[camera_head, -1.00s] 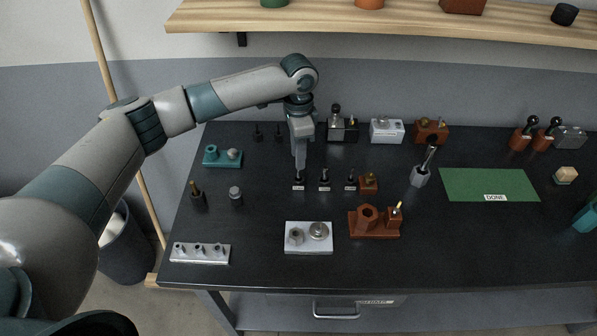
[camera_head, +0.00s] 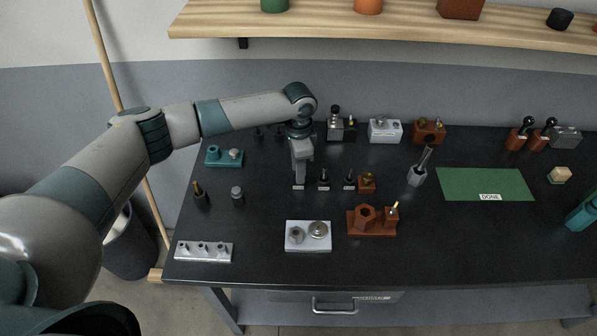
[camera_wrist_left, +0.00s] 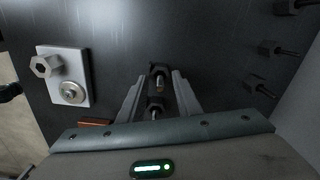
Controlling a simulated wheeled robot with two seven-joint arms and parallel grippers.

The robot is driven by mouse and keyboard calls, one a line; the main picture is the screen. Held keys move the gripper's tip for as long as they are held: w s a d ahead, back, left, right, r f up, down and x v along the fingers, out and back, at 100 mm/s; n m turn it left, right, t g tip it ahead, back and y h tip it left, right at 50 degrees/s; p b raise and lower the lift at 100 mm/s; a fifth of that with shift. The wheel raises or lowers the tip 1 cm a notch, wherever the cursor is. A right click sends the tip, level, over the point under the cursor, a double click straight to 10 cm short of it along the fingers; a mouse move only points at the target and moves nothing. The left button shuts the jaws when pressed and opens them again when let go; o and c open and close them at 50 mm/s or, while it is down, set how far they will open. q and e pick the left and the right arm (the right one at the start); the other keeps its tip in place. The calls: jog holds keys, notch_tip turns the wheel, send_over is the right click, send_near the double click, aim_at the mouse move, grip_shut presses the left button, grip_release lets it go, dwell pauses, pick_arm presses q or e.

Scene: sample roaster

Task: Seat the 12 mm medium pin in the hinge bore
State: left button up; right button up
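Three small dark pins with white labels stand in a row at mid-table. The left one shows in the left wrist view (camera_wrist_left: 160,72), the middle one (camera_head: 323,176) and right one (camera_head: 349,178) in the head view. The labels are too small to read, so I cannot tell which is the 12 mm medium pin. My left gripper (camera_head: 300,180) points down over the left pin. In the wrist view its fingers (camera_wrist_left: 158,98) are apart, on either side of the pin, without visible contact. I cannot identify the hinge bore with certainty.
A brown fixture (camera_head: 375,230) with a hex socket and a white plate (camera_head: 308,246) stand in front. A small brown block (camera_head: 367,183) stands beside the right pin. A silver three-post rack (camera_head: 203,253) lies front left. The green DONE mat (camera_head: 484,184) is clear.

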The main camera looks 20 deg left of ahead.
pick_arm(q)
jog(key=shift+f, duration=0.2)
dwell(0.3)
grip_shut()
jog(key=shift+r, duration=0.1)
